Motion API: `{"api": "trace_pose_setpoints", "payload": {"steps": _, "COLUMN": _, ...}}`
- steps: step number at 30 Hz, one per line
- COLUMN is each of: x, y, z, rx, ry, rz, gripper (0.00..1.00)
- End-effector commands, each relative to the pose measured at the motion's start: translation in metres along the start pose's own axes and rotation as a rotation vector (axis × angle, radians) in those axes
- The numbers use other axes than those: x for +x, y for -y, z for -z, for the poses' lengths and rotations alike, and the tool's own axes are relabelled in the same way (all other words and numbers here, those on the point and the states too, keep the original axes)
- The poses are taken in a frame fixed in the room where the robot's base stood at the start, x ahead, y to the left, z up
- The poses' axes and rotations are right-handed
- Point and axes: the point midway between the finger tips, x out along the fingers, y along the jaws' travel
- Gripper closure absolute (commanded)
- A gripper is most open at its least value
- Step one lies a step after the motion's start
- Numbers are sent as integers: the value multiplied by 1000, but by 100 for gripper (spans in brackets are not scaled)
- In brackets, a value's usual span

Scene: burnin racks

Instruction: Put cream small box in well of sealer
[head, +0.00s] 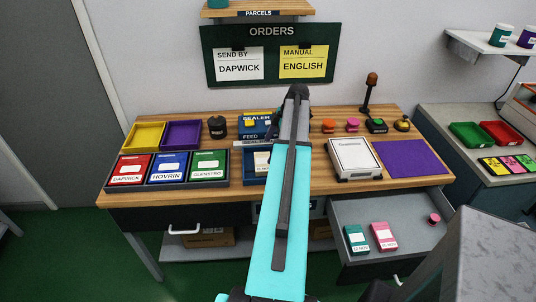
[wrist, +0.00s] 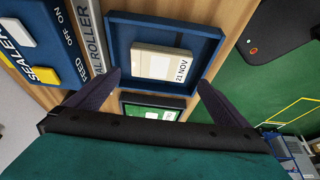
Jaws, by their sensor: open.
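In the wrist view, the cream small box (wrist: 160,61) lies flat inside a shallow blue-walled well (wrist: 213,34), its label reading 21 NOV. This well lies beside the seal roller strip (wrist: 90,35) of the blue sealer (wrist: 52,28). In the head view, the sealer (head: 247,131) stands at the back of the table; the box (head: 262,162) and well (head: 250,178) are partly hidden by my arm. My gripper (wrist: 158,80) is open, its dark fingers spread to either side of the box's near end, with nothing held. The gripper is hidden in the head view.
Red, blue and green labelled boxes (head: 167,168) stand left of the well. A white case (head: 355,157) and purple mat (head: 412,158) lie right. An open drawer (head: 400,210) at front right holds teal and pink boxes. Yellow and purple trays (head: 182,134) sit back left.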

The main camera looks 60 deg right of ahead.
Motion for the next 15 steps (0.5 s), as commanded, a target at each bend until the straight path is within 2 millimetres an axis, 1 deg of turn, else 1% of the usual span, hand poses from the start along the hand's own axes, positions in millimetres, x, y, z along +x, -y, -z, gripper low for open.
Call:
{"api": "trace_pose_setpoints", "payload": {"steps": 3, "x": -13, "y": -1, "z": -1, "rx": 0, "ry": 0, "rz": -2, "gripper": 0}}
{"api": "trace_pose_setpoints", "payload": {"steps": 9, "x": -34, "y": -1, "z": -1, "rx": 0, "ry": 0, "rz": -2, "gripper": 0}}
{"api": "trace_pose_setpoints", "payload": {"steps": 15, "x": -45, "y": 0, "z": 0, "rx": 0, "ry": 0, "rz": -1, "gripper": 0}}
